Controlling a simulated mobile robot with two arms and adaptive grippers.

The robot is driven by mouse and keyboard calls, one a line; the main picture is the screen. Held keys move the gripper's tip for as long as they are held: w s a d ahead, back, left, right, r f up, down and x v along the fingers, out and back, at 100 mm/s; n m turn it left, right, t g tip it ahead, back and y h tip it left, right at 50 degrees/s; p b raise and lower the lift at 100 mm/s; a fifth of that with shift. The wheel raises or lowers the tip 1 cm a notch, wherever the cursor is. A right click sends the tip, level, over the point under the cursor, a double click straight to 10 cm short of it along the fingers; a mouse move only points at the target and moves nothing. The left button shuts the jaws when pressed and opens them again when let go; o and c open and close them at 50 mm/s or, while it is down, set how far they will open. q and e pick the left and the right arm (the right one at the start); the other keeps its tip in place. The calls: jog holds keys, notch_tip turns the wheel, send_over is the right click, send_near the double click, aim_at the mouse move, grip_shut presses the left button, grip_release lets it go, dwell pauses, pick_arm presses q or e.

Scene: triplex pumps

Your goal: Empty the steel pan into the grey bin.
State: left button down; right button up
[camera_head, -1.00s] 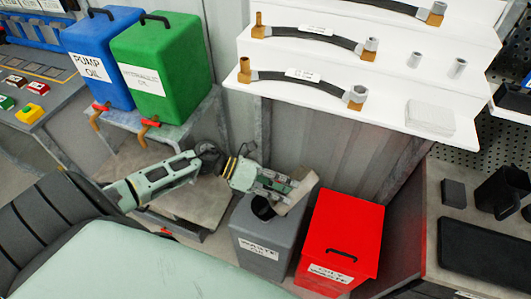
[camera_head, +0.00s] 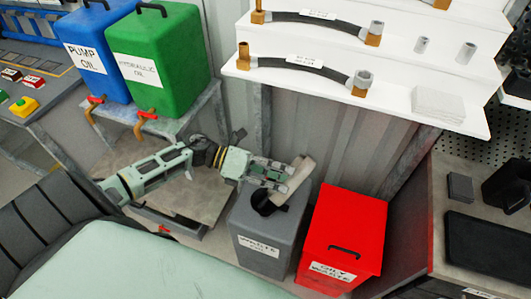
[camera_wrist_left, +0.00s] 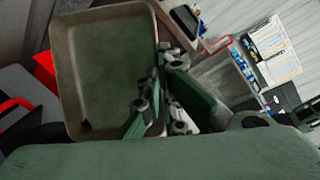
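The steel pan (camera_head: 299,173) is tilted steeply, nearly on edge, above the grey bin (camera_head: 262,245) in the head view. The bin is labelled waste and has a dark opening in its top. My left gripper (camera_head: 284,181) is shut on the pan's rim. In the left wrist view the fingers (camera_wrist_left: 158,105) meet the right side of the pan (camera_wrist_left: 105,60). Its inside looks bare there, apart from a small dark patch in the lower left corner, which I cannot identify. My right gripper is not in view.
A red oily waste bin (camera_head: 343,235) stands right of the grey bin. Blue (camera_head: 97,45) and green (camera_head: 162,60) oil containers sit on a stand behind my left arm. White shelves with hoses (camera_head: 300,62) overhang at the back. A workbench (camera_head: 440,240) is at right.

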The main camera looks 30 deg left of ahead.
aim_at(295, 189)
pick_arm(q)
jog(key=shift+a+t+h+b, duration=0.5)
jog(key=shift+a+h+b, duration=1.35)
jog(key=shift+b, duration=1.9)
jog(key=d+y+p, duration=0.2)
jog(key=p, duration=0.3)
jog(key=d+f+g+y+p, duration=0.1)
jog(key=d+y+p, duration=0.1)
jog(key=p, duration=0.4)
jog(key=d+f+m+y+p, duration=0.1)
jog(key=d+y+p, duration=0.2)
jog(key=p, duration=0.3)
jog(key=shift+d+g, duration=0.4)
jog(key=shift+d, duration=0.1)
jog(key=d+f+m+y+p, duration=0.1)
jog(key=d+f+y+p, duration=0.5)
jog(key=f+y, duration=0.3)
jog(key=shift+f+m+g, duration=0.3)
jog(key=shift+f+m, duration=0.1)
jog(key=shift+f, duration=0.2)
